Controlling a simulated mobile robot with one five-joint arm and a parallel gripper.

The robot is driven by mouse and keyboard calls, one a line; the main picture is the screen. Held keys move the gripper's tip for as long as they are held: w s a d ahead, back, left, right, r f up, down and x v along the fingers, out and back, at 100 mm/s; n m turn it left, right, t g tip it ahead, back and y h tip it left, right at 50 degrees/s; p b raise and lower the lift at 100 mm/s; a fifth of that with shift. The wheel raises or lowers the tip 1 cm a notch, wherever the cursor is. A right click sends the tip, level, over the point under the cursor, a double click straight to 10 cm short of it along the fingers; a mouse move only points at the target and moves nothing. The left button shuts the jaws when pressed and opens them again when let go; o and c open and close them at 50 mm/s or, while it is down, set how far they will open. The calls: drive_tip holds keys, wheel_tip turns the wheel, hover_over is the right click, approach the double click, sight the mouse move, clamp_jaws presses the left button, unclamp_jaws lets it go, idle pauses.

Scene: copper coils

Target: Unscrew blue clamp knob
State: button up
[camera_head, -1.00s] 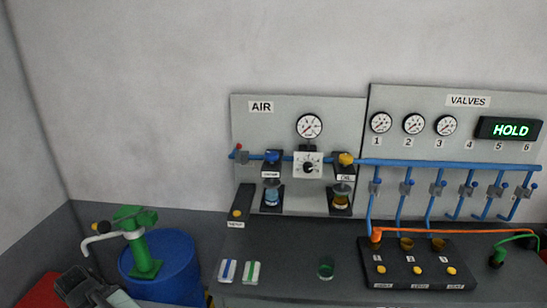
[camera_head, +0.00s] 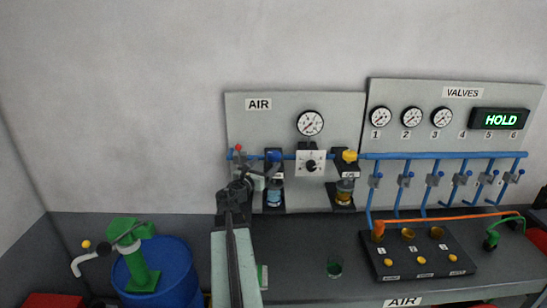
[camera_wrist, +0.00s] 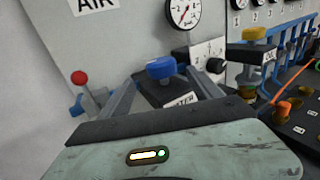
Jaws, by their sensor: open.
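The blue clamp knob (camera_head: 274,155) sits on top of the black head of the left bowl unit on the AIR panel. The bowl (camera_head: 275,194) under it holds blue liquid. In the wrist view the blue knob (camera_wrist: 161,67) is just ahead, near the middle, above a black labelled block (camera_wrist: 170,93). My gripper (camera_head: 264,172) is in front of this unit, slightly left of and below the knob. In the wrist view my gripper's fingers (camera_wrist: 160,92) are spread to either side of the black block, with nothing held. Whether they touch it is unclear.
A red-handled valve (camera_wrist: 79,78) is at the left on the blue air pipe. A regulator dial (camera_head: 310,163) and a yellow-knobbed unit (camera_head: 347,157) stand to the right. A blue drum (camera_head: 158,272) is at the left.

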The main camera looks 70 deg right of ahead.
sight(280, 158)
drive_tip(key=d, duration=0.5)
drive_tip(key=s+d, duration=0.1)
drive_tip(key=d, duration=0.1)
drive_tip(key=shift+d, duration=0.35)
drive_tip(key=shift+s+a, duration=0.1)
drive_tip(key=c, duration=1.4)
drive_tip(key=shift+o, duration=0.2)
drive_tip(key=shift+t, duration=0.3)
drive_tip(key=n+t, duration=0.3)
drive_tip(key=t, duration=0.2)
drive_tip(key=shift+s+n+y, duration=0.1)
drive_tip(key=shift+n+y, duration=0.2)
drive_tip(key=shift+n, duration=0.1)
drive_tip(key=n+t+y, duration=0.2)
drive_tip(key=t, duration=0.2)
drive_tip(key=n+t+y, duration=0.1)
drive_tip(key=n+t, duration=0.2)
drive_tip(key=shift+d+t+y, duration=0.2)
drive_tip(key=shift+t+y, duration=0.2)
drive_tip(key=n+t+y, duration=0.4)
drive_tip(key=n+y, duration=0.1)
drive_tip(key=shift+d+y, duration=0.1)
drive_tip(key=shift+y, duration=0.3)
drive_tip(key=shift+a+n+t+y, duration=0.1)
drive_tip(key=shift+n+t+y, duration=0.4)
drive_tip(key=shift+n+y, duration=0.55)
drive_tip(key=shift+a+n+t+y, duration=0.1)
drive_tip(key=shift+n+t+y, duration=0.5)
drive_tip(key=shift+y, duration=0.85)
drive_tip(key=shift+a, duration=0.1)
